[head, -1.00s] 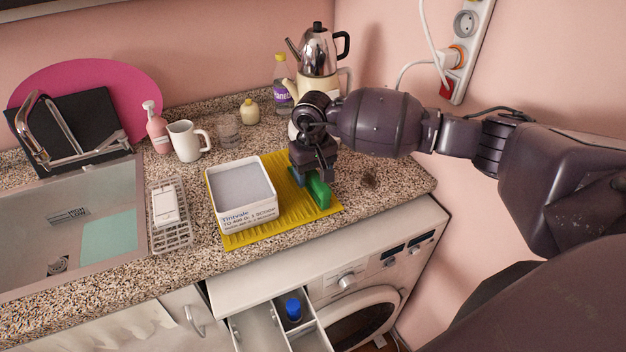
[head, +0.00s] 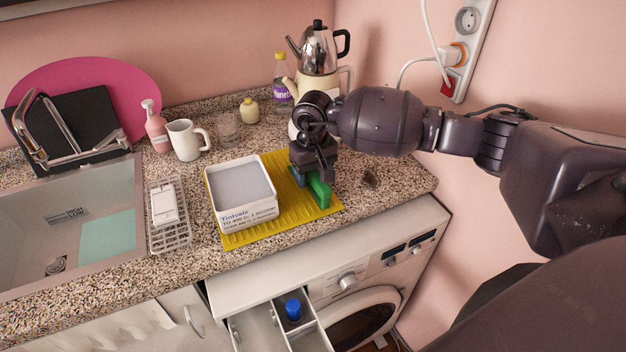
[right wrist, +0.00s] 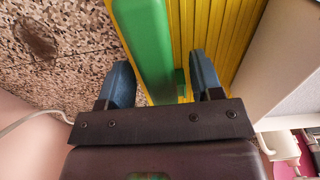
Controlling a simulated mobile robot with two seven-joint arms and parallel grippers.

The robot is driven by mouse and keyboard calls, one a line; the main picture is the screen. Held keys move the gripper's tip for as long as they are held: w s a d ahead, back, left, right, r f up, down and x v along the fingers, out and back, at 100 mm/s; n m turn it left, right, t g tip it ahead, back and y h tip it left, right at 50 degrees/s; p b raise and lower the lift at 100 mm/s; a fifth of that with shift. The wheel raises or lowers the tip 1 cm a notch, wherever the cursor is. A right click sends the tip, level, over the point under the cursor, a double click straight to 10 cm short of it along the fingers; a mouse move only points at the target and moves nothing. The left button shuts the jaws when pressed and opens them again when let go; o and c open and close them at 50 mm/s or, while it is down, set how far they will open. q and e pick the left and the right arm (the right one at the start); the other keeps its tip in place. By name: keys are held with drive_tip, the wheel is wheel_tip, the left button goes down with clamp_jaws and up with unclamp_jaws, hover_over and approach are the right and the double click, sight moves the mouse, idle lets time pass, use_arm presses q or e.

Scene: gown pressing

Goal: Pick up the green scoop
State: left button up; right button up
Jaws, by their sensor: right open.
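The green scoop (head: 319,190) lies on the yellow ribbed mat (head: 284,228), to the right of the white box of powder (head: 243,176). In the right wrist view the scoop's long green part (right wrist: 150,45) runs between and beyond the two blue fingertips. My right gripper (head: 302,178) is open, pointing down over the scoop's far end. In the right wrist view my right gripper (right wrist: 162,85) has a finger on each side of the green part, with gaps visible. Whether a finger touches it cannot be told. My left gripper is not in view.
A sink (head: 68,235) and a soap rack (head: 183,236) are at the left. A mug (head: 184,140), glass and kettle (head: 318,52) stand behind. An open drawer (head: 262,330) with a blue cap (head: 293,308) is below the counter edge. A dark spot (head: 369,179) lies right of the mat.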

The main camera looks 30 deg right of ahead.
idle(0.4)
drive_tip(key=c, duration=1)
drive_tip(key=shift+r+p, duration=0.25)
drive_tip(key=shift+p, duration=0.1)
wheel_tip(320, 180, up, 20)
drive_tip(key=p, duration=0.7)
